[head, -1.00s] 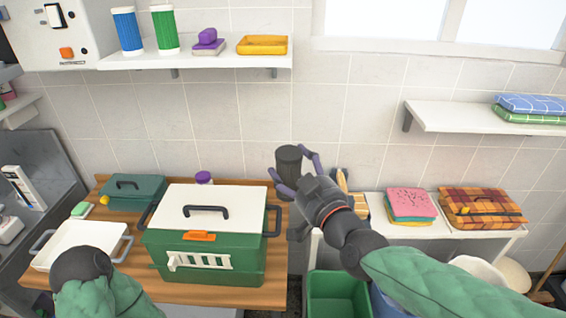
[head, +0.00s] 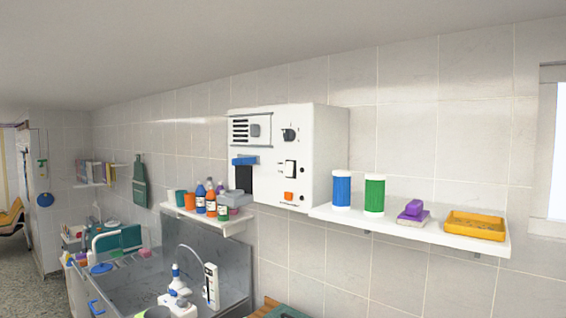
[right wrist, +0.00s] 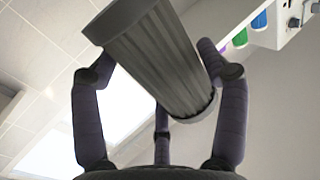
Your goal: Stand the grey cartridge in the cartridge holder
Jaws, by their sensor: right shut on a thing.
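The grey cartridge (right wrist: 150,45) is a ribbed cylinder with a pale rim at its lower end. It shows tilted in the right wrist view. My right gripper (right wrist: 165,74) is shut around its side, with fingers on both sides. In the head view, a white wall unit (head: 325,150) has a dark upright opening (head: 245,182) below a blue lever (head: 244,161). I cannot tell for sure whether this opening is the cartridge holder. Neither gripper shows in the head view, and my left gripper is out of sight.
A white shelf (head: 400,227) right of the unit carries a blue cylinder (head: 341,190), a green cylinder (head: 374,195), a purple-handled brush (head: 413,213) and a yellow tray (head: 474,226). Several bottles (head: 211,200) stand on a lower shelf to the left, above a metal sink.

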